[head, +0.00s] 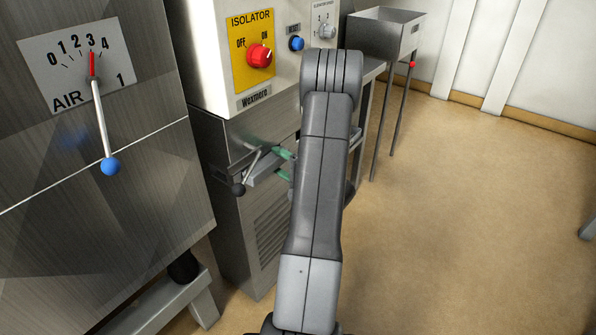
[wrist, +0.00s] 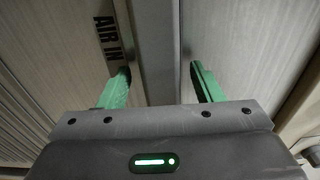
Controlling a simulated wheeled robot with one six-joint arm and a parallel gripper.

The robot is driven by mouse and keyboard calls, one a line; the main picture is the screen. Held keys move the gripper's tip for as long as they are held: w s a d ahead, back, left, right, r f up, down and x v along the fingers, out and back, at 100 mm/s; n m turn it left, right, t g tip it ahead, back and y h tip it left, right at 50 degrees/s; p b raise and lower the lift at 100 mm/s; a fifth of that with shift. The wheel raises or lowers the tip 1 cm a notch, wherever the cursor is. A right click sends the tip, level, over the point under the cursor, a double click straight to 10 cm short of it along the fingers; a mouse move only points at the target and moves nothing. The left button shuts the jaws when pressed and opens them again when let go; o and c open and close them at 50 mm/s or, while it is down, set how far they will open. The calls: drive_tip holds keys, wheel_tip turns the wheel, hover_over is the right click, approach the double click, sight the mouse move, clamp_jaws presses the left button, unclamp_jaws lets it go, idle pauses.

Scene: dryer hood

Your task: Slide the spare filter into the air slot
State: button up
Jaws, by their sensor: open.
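My gripper (head: 281,165) is at the front of the steel cabinet below the white control box, mostly hidden behind my arm in the head view. In the wrist view its green fingers (wrist: 160,74) are open, one on each side of a long grey piece (wrist: 154,45). This piece may be the spare filter; the view does not settle it. A grey bar (head: 268,179) sticks out beside the fingers in the head view. An "AIR IN" label (wrist: 106,35) is left of the fingers. I cannot make out the slot's opening.
A short lever with a dark ball (head: 240,188) stands out left of my gripper. The air lever with a blue knob (head: 110,166) is on the left panel. A red isolator knob (head: 259,55) is above. A steel bin (head: 383,33) stands behind.

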drive_tip(key=p+v, duration=0.1)
drive_tip(key=v, duration=1.1)
drive_tip(key=shift+s+d, duration=0.2)
drive_tip(key=shift+d, duration=0.1)
drive_tip(key=shift+w+a, duration=0.1)
drive_tip(key=b+x, duration=0.1)
drive_tip(key=x, duration=1.2)
drive_tip(key=shift+w+a, duration=0.2)
drive_tip(key=shift+a, duration=0.05)
drive_tip(key=shift+d, duration=0.1)
drive_tip(key=shift+s, duration=0.1)
